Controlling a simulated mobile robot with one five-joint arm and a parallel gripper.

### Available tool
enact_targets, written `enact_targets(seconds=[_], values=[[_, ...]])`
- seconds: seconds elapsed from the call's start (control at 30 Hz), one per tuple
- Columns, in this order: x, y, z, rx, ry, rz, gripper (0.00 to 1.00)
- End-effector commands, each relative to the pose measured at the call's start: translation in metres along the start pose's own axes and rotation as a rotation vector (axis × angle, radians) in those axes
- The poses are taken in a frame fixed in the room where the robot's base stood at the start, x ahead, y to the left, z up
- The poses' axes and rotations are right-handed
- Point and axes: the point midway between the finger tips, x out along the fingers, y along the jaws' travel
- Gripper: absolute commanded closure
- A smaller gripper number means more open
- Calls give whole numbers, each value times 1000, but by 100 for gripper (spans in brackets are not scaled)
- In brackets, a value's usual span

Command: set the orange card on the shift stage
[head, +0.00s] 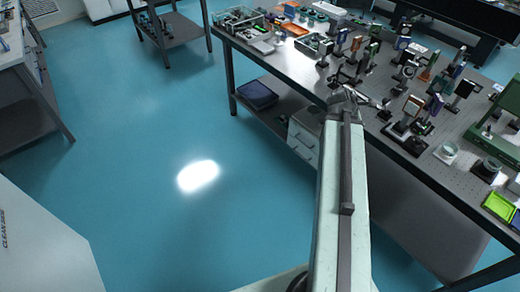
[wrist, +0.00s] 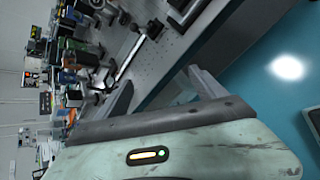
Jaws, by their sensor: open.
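An orange card-like plate (head: 430,66) stands upright among the mounted optics on the optical table (head: 455,178). I cannot tell which one is the orange card. I cannot single out the shift stage among the crowded mounts. My gripper (head: 354,96) is at the table's front edge, beside the optics. In the wrist view its grey fingers (wrist: 160,92) are apart, with nothing seen between them.
Many posts and mounts crowd the table's middle. A green-yellow tray (head: 499,206) is at the right, near the front edge. Clear trays (head: 237,18) stand at the far left end. A drawer unit (head: 304,139) is below the table. The blue floor to the left is open.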

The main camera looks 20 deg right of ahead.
Motion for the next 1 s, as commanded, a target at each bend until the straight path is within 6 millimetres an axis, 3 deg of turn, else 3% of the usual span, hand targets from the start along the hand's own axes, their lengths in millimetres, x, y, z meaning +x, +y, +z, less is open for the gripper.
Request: enact_targets(seconds=[0.03, 0.1, 0.2, 0.3, 0.4, 0.5, 0.57, 1.0], values=[[-21, 4, -59, 166, 95, -48, 20], [-55, -2, -135, 424, 204, -170, 20], [-115, -22, -231, 728, 291, -397, 20], [-176, -49, -300, 939, 291, -624, 20], [-223, -73, -342, 1064, 242, -792, 20], [-249, -87, -361, 1125, 196, -882, 20], [-256, -91, -366, 1137, 183, -902, 20], [-257, -91, -366, 1145, 178, -906, 20]])
